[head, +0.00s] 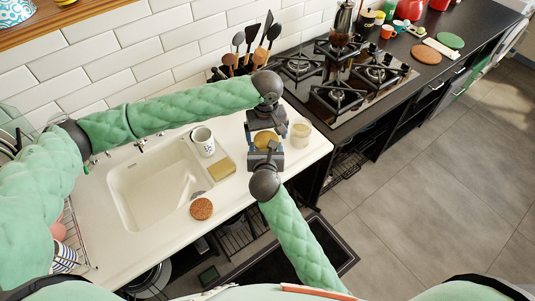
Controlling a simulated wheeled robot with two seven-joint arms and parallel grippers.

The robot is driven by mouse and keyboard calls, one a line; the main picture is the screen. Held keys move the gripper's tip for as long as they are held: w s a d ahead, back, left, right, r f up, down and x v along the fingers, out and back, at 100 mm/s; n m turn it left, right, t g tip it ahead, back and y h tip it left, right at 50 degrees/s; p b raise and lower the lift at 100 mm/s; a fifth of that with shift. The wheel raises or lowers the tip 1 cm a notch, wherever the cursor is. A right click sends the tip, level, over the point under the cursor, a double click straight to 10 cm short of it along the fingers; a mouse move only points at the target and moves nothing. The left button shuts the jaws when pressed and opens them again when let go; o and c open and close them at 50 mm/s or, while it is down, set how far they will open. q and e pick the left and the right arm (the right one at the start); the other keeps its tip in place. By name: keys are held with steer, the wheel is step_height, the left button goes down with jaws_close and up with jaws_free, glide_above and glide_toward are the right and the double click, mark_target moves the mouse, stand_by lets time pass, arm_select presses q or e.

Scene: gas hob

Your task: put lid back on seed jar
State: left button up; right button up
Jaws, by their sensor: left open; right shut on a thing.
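A pale see-through jar (300,132) with beige contents stands on the white counter near its right end. I see no lid on it. A round tan piece (265,139), which looks like the lid, is between my two grippers, left of the jar. My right gripper (266,153), coming from below, is shut on this tan piece. My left gripper (265,126), coming from the left, is open just above the piece in the picture. I cannot tell whether its fingers touch it. The grippers hide part of the piece.
A white sink (150,188) is at the left, with a white mug (203,141) and a yellow sponge (221,169) beside it. A brown cork disc (201,208) lies near the front edge. Dark utensils (250,40) and a gas hob (335,80) are behind and right.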

arm_select(q)
steer(key=shift+f, duration=0.2)
steer(key=c, duration=1)
steer(key=shift+c, duration=0.2)
steer(key=m, duration=1.3)
steer(key=shift+d, duration=0.1)
steer(key=o, duration=1.1)
